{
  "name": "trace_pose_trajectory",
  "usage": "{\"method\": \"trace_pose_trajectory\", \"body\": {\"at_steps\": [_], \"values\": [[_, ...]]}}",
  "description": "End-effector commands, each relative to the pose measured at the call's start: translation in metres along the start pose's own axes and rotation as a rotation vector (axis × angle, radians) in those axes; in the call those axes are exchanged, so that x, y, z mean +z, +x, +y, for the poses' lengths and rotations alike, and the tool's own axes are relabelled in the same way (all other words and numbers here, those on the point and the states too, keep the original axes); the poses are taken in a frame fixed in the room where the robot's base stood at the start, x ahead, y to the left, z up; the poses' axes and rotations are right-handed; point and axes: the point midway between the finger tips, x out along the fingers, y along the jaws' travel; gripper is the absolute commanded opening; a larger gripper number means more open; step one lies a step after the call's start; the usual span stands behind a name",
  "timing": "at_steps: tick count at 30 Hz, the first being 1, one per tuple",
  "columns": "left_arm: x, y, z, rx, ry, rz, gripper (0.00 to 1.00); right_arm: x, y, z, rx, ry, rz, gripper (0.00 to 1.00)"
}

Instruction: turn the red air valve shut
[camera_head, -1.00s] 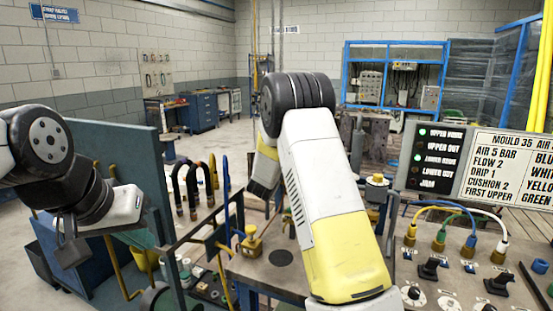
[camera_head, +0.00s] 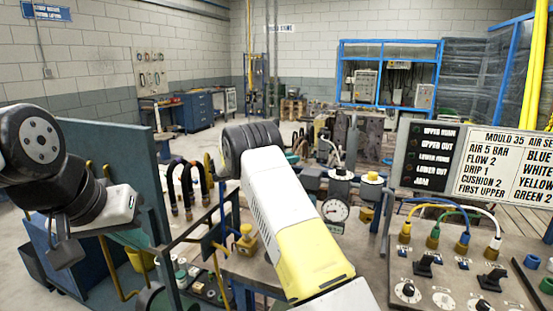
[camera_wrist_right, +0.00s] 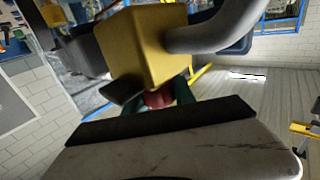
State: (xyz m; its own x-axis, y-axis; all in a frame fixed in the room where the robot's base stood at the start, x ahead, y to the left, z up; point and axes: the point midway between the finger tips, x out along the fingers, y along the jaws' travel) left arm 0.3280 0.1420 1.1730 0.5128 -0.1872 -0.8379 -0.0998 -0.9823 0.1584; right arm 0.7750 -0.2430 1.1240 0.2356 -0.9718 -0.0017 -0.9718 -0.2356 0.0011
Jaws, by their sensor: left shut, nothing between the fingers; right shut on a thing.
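In the right wrist view, a small red part (camera_wrist_right: 158,98), which looks like the air valve's handle, sits between the fingers of my right gripper (camera_wrist_right: 160,100), just below a yellow block (camera_wrist_right: 148,48) with a thick grey pipe. The gripper is shut on it. Much of the red part is hidden, and its angle cannot be told. In the head view my right arm crosses the middle and hides this gripper and the valve. My left gripper (camera_head: 65,251) is shut and empty at the left, apart from the bench.
A pressure gauge (camera_head: 335,209) stands just right of my right arm. A control panel (camera_head: 450,280) with knobs and coloured hoses is at the right, below a sign board (camera_head: 505,165). Dark curved hoses (camera_head: 187,188) stand left of the arm.

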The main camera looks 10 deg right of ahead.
Motion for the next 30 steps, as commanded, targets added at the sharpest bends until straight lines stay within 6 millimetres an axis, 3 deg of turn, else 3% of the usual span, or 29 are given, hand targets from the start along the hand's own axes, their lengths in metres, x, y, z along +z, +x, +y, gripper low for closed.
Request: {"method": "trace_pose_trajectory", "body": {"at_steps": [20, 21, 24, 30], "values": [[0.0, 0.0, 0.0, 0.0, 0.0, 0.0, 0.0, -0.0015, 0.0006, 0.0016, 0.062, 0.002, 0.003, 0.0], [0.0, 0.0, 0.0, 0.0, 0.0, 0.0, 0.0, -0.0016, 0.0007, 0.0016, 0.062, 0.002, 0.003, 0.35], [0.0, 0.0, 0.0, 0.0, 0.0, 0.0, 0.0, -0.0014, 0.0006, 0.0016, 0.062, 0.002, 0.003, 0.53], [0.0, 0.0, 0.0, 0.0, 0.0, 0.0, 0.0, -0.0009, 0.0005, 0.0017, 0.062, 0.001, 0.002, 0.53]]}}
